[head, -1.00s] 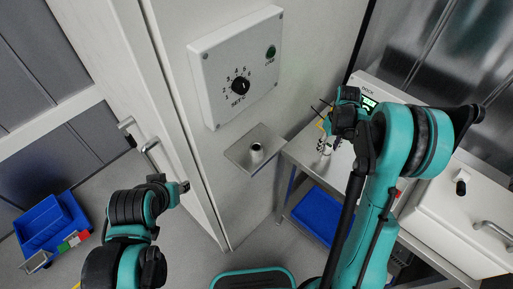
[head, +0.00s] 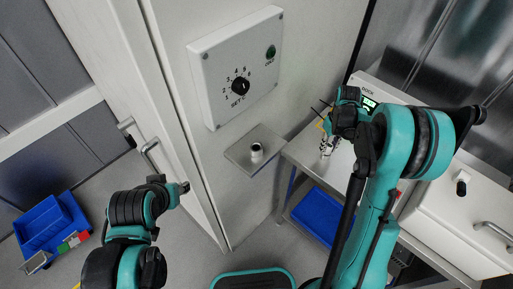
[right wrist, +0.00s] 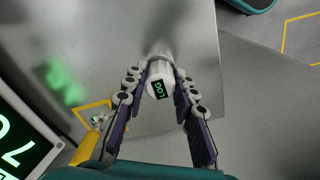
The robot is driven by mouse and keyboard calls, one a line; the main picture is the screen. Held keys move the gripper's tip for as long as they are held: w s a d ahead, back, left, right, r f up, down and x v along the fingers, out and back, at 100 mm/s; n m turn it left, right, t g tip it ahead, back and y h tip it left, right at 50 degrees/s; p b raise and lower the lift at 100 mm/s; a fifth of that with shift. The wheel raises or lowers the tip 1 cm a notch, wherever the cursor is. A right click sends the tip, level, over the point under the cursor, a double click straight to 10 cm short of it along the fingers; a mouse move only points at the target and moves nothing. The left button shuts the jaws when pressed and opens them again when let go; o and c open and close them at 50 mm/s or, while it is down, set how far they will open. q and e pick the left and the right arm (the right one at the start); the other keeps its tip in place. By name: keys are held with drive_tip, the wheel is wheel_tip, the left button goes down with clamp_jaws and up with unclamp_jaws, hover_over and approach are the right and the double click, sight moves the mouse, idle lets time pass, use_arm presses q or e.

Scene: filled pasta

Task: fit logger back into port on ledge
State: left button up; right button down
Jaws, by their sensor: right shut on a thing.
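The logger (right wrist: 160,82) is a small white cylinder with a dark display in green characters, seen end-on in the right wrist view. My right gripper (right wrist: 165,90) is shut on it, one finger on each side, over the steel table (right wrist: 100,35). In the head view my right gripper (head: 327,146) is at the table's left part, to the right of the ledge. The ledge (head: 238,155) is a small steel shelf on the wall. The port (head: 257,151) on it is a short upright pale cylinder with a dark top. My left gripper (head: 182,188) is at lower left; its jaws are unclear.
A control box (head: 215,80) with a dial hangs above the ledge. A dock (head: 385,91) with a green display stands behind my right gripper. A white lidded box (head: 465,220) is at right. Blue bins (head: 45,225) lie on the floor at left. A door handle (head: 148,150) sticks out.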

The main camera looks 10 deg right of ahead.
sight(329, 145)
drive_tip(key=shift+r+p, duration=0.3)
drive_tip(key=shift+r, duration=0.3)
idle(0.6)
drive_tip(key=shift+r+p, duration=1.7)
drive_tip(key=shift+r, duration=1)
